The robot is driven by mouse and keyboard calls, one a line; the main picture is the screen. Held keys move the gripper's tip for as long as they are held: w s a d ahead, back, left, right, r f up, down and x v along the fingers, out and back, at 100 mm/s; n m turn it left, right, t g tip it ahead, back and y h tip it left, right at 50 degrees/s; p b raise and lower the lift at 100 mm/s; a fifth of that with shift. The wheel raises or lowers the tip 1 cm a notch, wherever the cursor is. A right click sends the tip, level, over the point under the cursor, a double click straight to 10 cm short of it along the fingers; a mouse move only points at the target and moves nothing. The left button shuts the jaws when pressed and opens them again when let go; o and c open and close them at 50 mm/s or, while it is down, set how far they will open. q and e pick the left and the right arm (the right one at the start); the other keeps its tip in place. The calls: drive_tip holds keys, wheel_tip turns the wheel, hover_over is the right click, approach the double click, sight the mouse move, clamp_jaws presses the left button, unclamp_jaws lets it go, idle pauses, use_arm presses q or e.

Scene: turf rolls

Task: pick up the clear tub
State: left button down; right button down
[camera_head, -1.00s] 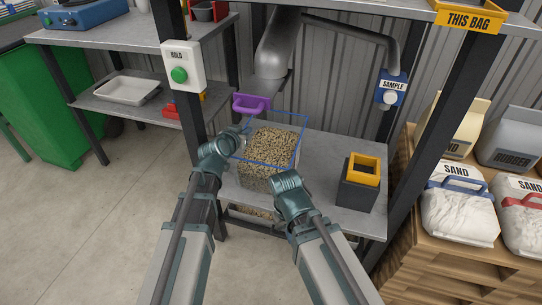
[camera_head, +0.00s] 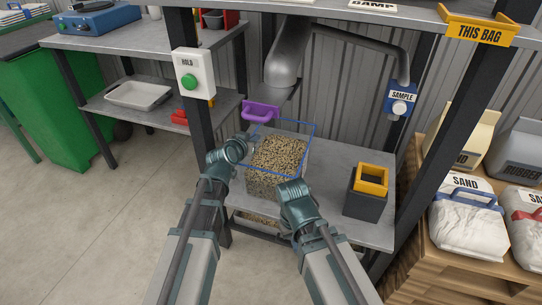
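The clear tub (camera_head: 277,158) has a blue rim and is filled with tan granules. It stands on the grey shelf below the metal spout. My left gripper (camera_head: 248,147) is at the tub's left side, near the rim. My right gripper (camera_head: 284,187) is at the tub's front right. The fingers of both grippers are largely hidden by my wrists, so I cannot tell if they are open or touching the tub.
A purple-handled slide (camera_head: 262,111) and metal spout (camera_head: 285,66) hang just above the tub. A black and yellow box (camera_head: 367,190) stands to the right on the shelf. Dark posts frame the shelf, the left one carrying a HOLD button box (camera_head: 194,75). Sand bags (camera_head: 466,218) are at right.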

use_arm(q)
drive_tip(key=shift+r, duration=0.15)
wheel_tip(320, 180, up, 10)
drive_tip(key=p, duration=1)
drive_tip(key=shift+s+f, duration=0.1)
drive_tip(key=shift+f, duration=0.1)
